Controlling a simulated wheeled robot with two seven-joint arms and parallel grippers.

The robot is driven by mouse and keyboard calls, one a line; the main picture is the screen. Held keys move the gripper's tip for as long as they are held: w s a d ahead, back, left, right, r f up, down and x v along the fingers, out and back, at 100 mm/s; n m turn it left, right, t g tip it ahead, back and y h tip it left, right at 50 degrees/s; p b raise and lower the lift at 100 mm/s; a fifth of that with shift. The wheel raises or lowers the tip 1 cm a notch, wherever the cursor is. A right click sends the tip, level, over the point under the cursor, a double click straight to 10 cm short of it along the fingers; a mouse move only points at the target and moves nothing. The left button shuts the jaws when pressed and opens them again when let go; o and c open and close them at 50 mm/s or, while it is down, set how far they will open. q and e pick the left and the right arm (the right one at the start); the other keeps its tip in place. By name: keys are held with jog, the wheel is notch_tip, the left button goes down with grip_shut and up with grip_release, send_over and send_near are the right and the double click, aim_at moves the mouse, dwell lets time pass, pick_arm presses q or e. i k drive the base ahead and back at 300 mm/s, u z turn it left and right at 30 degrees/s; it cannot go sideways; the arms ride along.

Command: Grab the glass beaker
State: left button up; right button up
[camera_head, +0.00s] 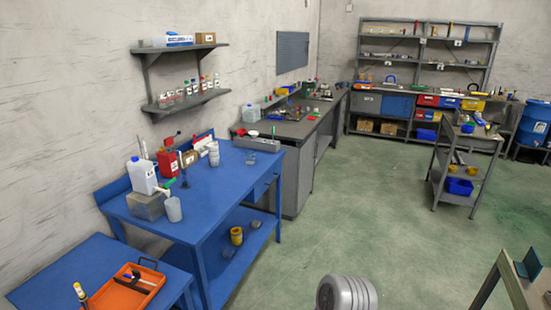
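A pale, translucent beaker-like vessel (174,209) stands upright near the front edge of the blue workbench (205,215). It looks like the glass beaker, but it is too small to tell its material for sure. Neither my left nor my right gripper is in view.
A red container (168,163) and a pale stack of cups (213,153) stand farther back on the bench. A lower blue table (70,272) with an orange tray (125,292) is at front left. Green floor (375,215) is open to the right.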

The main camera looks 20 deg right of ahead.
aim_at(250, 157)
jog(key=z, duration=1.1)
jog(key=i, duration=1.1)
jog(key=z, duration=0.35)
jog(key=i, duration=1.55)
jog(key=u, duration=1)
